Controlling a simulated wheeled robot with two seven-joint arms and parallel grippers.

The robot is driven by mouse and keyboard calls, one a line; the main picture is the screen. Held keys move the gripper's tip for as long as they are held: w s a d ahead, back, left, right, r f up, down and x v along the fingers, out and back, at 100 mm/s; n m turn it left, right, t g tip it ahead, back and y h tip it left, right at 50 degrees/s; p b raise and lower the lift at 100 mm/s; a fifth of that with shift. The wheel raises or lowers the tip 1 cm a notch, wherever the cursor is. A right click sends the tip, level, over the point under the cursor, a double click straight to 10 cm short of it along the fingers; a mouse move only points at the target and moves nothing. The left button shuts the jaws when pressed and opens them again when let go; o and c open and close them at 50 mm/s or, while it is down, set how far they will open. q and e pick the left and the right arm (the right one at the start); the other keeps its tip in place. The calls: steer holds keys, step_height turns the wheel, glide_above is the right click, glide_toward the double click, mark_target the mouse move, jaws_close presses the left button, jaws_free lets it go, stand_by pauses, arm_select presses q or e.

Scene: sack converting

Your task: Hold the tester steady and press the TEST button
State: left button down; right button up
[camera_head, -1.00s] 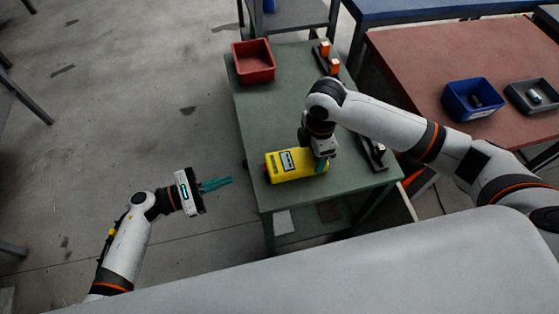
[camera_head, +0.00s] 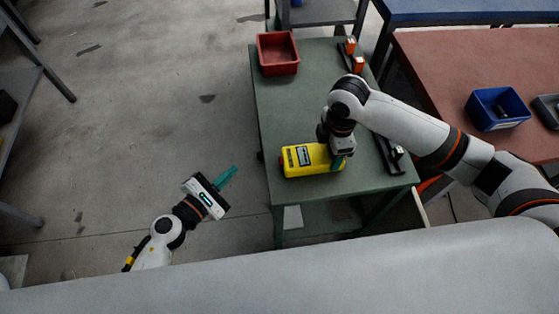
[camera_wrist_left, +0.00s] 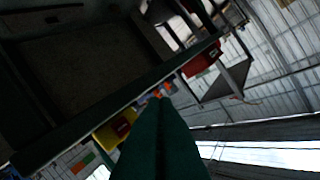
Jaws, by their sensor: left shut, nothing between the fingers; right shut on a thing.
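The yellow tester (camera_head: 298,161) lies on the green table near its front left edge, with a grey display on its upper face. My right gripper (camera_head: 339,161) is shut on the tester's right end, coming from above.
The green table (camera_head: 300,104) has a red bin (camera_head: 277,54) at its back left. Orange-topped items (camera_head: 358,64) stand at its back right. A blue bin (camera_head: 497,108) sits on the reddish table at right. Floor left of the table is open.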

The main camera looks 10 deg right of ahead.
arm_select(q)
steer(key=d, duration=0.8)
steer(key=shift+d, duration=0.4)
stand_by(1.7)
steer(key=shift+d, duration=0.4)
